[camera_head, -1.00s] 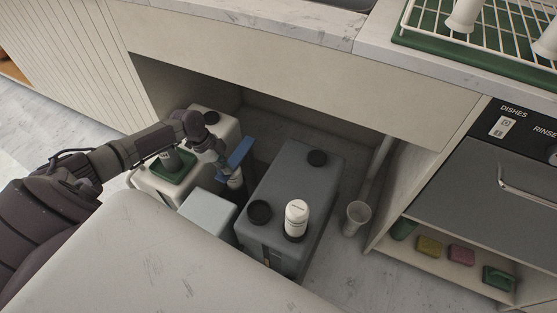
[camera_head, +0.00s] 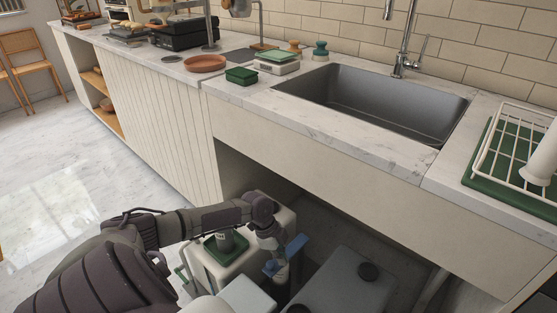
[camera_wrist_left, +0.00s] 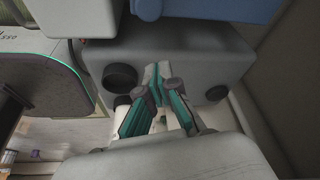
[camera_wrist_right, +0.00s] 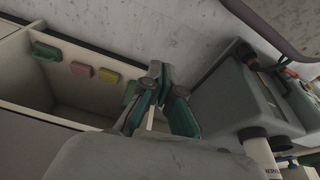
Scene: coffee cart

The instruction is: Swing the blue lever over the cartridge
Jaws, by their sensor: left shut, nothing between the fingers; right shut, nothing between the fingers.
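The blue lever (camera_head: 294,246) is low in the head view, under the sink, between a pale container and a dark grey tank. A large blue part also shows along the top edge of the left wrist view (camera_wrist_left: 215,9). My left gripper (camera_head: 276,246) is beside the lever, its fingertips hard to make out there. In the left wrist view its fingers (camera_wrist_left: 157,78) are shut and empty, with the grey tank beyond. I cannot tell whether they touch the lever. The cartridge cannot be made out clearly. My right gripper (camera_wrist_right: 157,72) is shut and empty in the right wrist view.
The grey tank (camera_head: 345,284) with black caps stands right of the lever. A white container (camera_head: 236,262) with a green top piece stands left. The counter front (camera_head: 330,177) overhangs the space.

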